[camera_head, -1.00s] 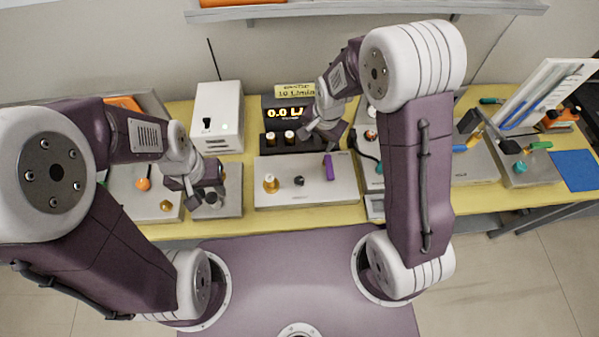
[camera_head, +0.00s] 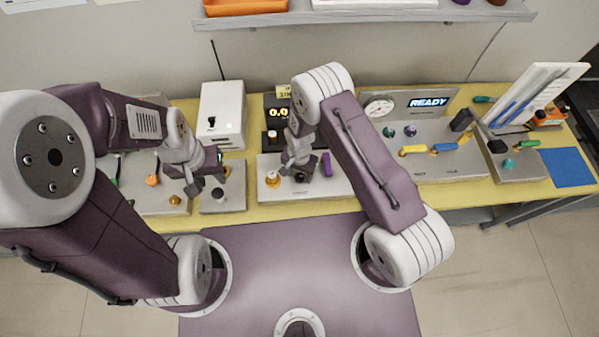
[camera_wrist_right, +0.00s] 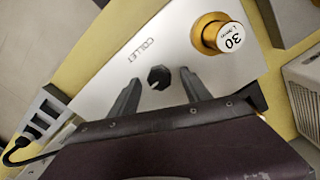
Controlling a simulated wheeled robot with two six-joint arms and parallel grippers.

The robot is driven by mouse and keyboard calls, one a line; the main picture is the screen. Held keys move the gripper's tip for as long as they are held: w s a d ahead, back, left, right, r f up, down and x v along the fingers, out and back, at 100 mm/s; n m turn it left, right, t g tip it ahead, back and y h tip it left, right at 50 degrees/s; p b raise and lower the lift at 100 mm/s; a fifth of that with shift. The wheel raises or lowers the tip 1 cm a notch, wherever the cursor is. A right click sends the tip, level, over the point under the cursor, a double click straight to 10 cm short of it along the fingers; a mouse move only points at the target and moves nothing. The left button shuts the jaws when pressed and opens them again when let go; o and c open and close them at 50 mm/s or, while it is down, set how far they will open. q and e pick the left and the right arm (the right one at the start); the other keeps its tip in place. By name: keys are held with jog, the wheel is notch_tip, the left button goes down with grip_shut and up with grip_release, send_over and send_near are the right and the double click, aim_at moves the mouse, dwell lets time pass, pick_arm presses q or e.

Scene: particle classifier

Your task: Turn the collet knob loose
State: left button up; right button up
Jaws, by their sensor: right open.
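The collet knob (camera_wrist_right: 159,77) is a small black knob on a pale plate marked COLLET (camera_wrist_right: 145,48) in the right wrist view. My right gripper (camera_wrist_right: 160,88) is open, with one finger on each side of the knob; I see gaps and cannot tell the height between them. In the head view my right gripper (camera_head: 298,166) is over the collet plate (camera_head: 335,187) and partly hides the knob (camera_head: 300,178). My left gripper (camera_head: 205,186) looks open and empty, above a smaller plate (camera_head: 235,198) with a dark knob (camera_head: 218,195).
A gold cylinder with a white cap marked 30 (camera_wrist_right: 222,36) stands on the same plate, also in the head view (camera_head: 272,178). A purple piece (camera_head: 327,164) stands right of the knob. A white box (camera_head: 222,113) and a display (camera_head: 277,112) are behind. A READY panel (camera_head: 428,103) is right.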

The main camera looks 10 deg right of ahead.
jog(key=shift+f, duration=0.2)
grip_shut()
